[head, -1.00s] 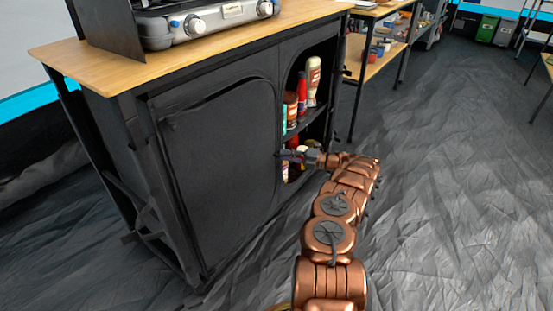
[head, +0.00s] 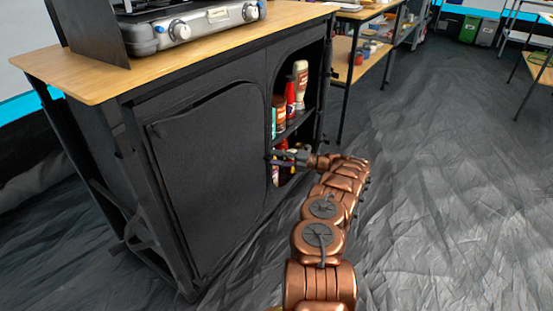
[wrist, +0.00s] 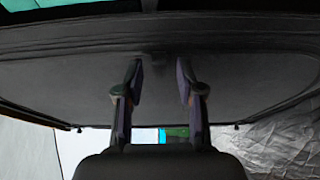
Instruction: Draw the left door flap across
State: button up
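The left door flap (head: 208,170) is a black fabric panel with rounded corners on the cabinet's front. In the head view it covers the left compartment, and its seam looks slightly raised at the upper left. My gripper (head: 272,157) is at the flap's right edge, in front of the open right compartment. In the wrist view my gripper (wrist: 160,85) has its two fingers apart with nothing seen between them. The dark flap (wrist: 75,85) spreads behind the fingers. I cannot tell whether the fingertips touch the fabric.
The right compartment holds several bottles (head: 300,82) and jars on shelves. A camping stove (head: 190,25) stands on the wooden top (head: 95,78). A shelf table (head: 345,72) stands beyond the cabinet. The wrinkled grey floor (head: 440,180) on the right is clear.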

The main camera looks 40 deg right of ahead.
jog(key=shift+s+d, duration=0.1)
jog(key=v, duration=1.1)
jog(key=shift+s+d, duration=0.2)
jog(key=shift+s, duration=0.15)
jog(key=shift+a, duration=0.1)
